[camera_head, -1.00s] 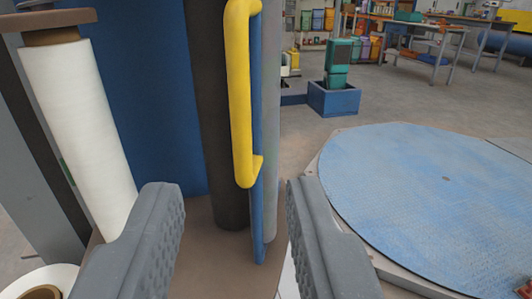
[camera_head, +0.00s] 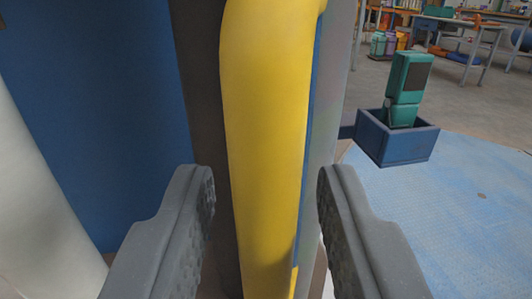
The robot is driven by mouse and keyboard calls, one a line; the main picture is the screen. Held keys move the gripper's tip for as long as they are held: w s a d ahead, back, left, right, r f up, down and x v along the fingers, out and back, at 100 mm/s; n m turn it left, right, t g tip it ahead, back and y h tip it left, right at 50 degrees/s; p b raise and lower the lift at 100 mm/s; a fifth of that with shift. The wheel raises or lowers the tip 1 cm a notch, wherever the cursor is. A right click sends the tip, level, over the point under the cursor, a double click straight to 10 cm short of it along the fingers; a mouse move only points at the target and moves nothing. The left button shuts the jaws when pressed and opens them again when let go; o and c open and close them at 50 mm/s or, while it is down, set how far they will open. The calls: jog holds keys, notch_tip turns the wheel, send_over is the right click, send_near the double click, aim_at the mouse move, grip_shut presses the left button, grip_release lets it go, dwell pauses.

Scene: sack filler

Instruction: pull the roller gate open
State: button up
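A yellow vertical handle (camera_head: 265,130) fills the middle of the view, very close. It stands in front of a narrow blue strip and a grey post (camera_head: 335,90), with a dark upright behind it. A blue panel (camera_head: 95,110) is to the left of these; I cannot tell which part is the roller gate. My gripper (camera_head: 266,205) is open, one finger on each side of the handle. A gap shows between each finger and the handle. The handle's lower end is cut off by the picture's bottom edge.
A white roll (camera_head: 35,200) stands at the left. To the right, a blue box (camera_head: 395,138) holds a green device (camera_head: 408,85), above a round blue floor plate (camera_head: 450,190). Benches and shelves are at the back right, with open floor before them.

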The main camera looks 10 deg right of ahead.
jog(key=shift+w+d, duration=0.1)
jog(key=shift+w, duration=0.15)
jog(key=shift+c, duration=0.2)
grip_shut()
jog(key=shift+s+d+f, duration=0.1)
jog(key=shift+d, duration=0.1)
